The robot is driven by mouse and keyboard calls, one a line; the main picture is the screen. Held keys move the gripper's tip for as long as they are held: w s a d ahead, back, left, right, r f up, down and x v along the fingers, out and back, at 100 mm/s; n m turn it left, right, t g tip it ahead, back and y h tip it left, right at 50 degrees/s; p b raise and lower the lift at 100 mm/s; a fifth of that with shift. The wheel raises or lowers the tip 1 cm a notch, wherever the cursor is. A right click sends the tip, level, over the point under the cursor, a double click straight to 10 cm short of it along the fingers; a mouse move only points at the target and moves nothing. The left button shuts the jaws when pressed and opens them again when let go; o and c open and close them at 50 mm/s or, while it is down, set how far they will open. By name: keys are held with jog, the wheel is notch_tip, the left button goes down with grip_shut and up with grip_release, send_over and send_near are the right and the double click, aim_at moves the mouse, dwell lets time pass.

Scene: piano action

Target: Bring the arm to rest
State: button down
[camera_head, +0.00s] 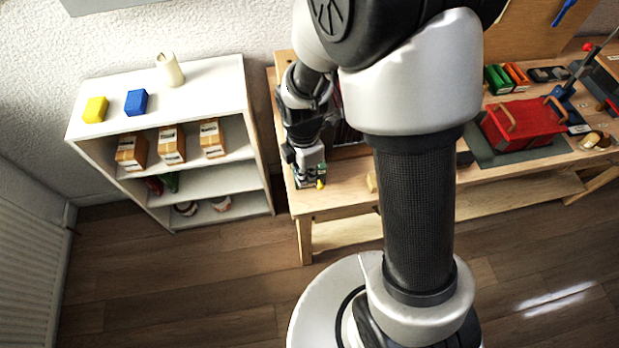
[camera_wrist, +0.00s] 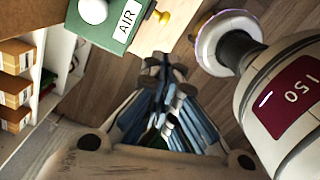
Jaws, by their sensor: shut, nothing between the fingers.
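My arm is bent over the left end of the wooden workbench (camera_head: 342,188). In the head view its wrist end hangs low there, and the fingers are too small to make out. In the wrist view my gripper (camera_wrist: 164,68) is shut, with its fingertips together and nothing held. A green box (camera_wrist: 94,35) labelled AIR, with a yellow knob (camera_wrist: 163,17), is beyond and left of the fingertips. I cannot tell from this view whether the gripper touches it.
A white shelf (camera_head: 213,75) stands left of the bench, bearing a yellow block (camera_head: 95,109), a blue block (camera_head: 136,102) and a cream container (camera_head: 169,70). Cardboard boxes (camera_head: 171,145) fill its upper compartment. A red case (camera_head: 520,125) lies on the bench's right. Floor in front is clear.

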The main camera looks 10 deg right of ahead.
jog(key=shift+w+r+p, duration=0.1)
jog(key=shift+r+p, duration=0.45)
jog(key=shift+r, duration=1.85)
jog(key=s+d+r+m+t+b, duration=0.1)
jog(key=s+d+r+m+t, duration=0.1)
jog(key=s+r+m, duration=0.5)
jog(key=s+d+r+m+t, duration=0.2)
jog(key=s+r+m, duration=0.6)
jog(key=r+m, duration=0.4)
jog(key=shift+s+d+m+t+b, duration=0.3)
jog(key=shift+d+m+b, duration=0.1)
jog(key=shift+m, duration=0.5)
